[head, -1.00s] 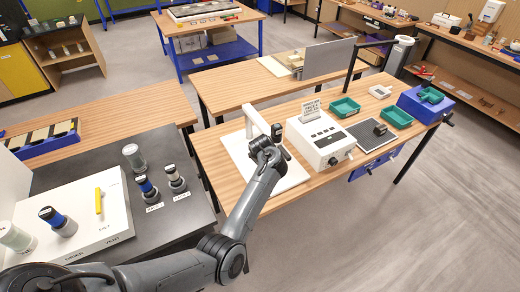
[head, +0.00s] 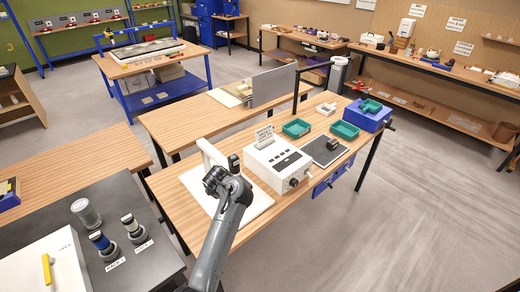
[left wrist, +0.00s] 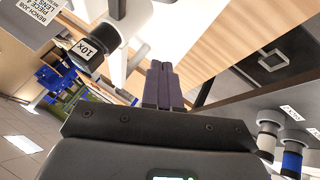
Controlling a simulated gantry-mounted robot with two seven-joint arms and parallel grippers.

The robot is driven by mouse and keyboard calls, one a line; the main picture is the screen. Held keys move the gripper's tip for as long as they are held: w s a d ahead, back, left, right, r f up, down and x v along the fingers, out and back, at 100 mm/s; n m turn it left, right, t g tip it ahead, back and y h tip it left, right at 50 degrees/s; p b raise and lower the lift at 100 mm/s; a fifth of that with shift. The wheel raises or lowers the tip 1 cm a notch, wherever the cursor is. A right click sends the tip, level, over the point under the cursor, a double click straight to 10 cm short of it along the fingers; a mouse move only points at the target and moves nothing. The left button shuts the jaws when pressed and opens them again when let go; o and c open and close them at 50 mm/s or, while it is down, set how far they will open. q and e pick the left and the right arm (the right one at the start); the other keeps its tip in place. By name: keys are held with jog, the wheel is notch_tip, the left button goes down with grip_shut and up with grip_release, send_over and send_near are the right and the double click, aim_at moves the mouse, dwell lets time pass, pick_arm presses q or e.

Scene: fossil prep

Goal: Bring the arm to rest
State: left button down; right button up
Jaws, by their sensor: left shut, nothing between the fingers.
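My left arm comes up from the bottom of the head view. Its dark gripper (head: 222,184) is over the white board (head: 255,202) on the wooden bench, close to a white stand (head: 208,152) with a black eyepiece part (head: 234,163). Its fingertips are hard to make out there. In the left wrist view the gripper's fingers (left wrist: 163,85) are together with nothing between them. The black eyepiece marked 10x (left wrist: 86,50) is to the left of the fingers, apart from them. My right gripper is not in view.
A white machine (head: 278,165), green trays (head: 345,131), a dark mat (head: 328,150) and a blue box (head: 368,116) stand along the bench to the right. Open floor lies at right.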

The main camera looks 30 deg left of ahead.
pick_arm(q)
jog(key=shift+s+f, duration=0.1)
jog(key=s+d+f+m+h, duration=0.1)
jog(key=s+d+f+m, duration=0.1)
jog(key=s+d+m, duration=0.4)
jog(key=s+d+f+m+g+h, duration=0.1)
jog(key=s+d+m, duration=0.6)
jog(key=s, duration=0.9)
jog(key=s+d+f+m+h, duration=0.3)
jog(key=s+d+m, duration=0.3)
jog(key=s+d, duration=0.5)
jog(key=shift+s+g, duration=0.4)
jog(key=shift+s, duration=0.1)
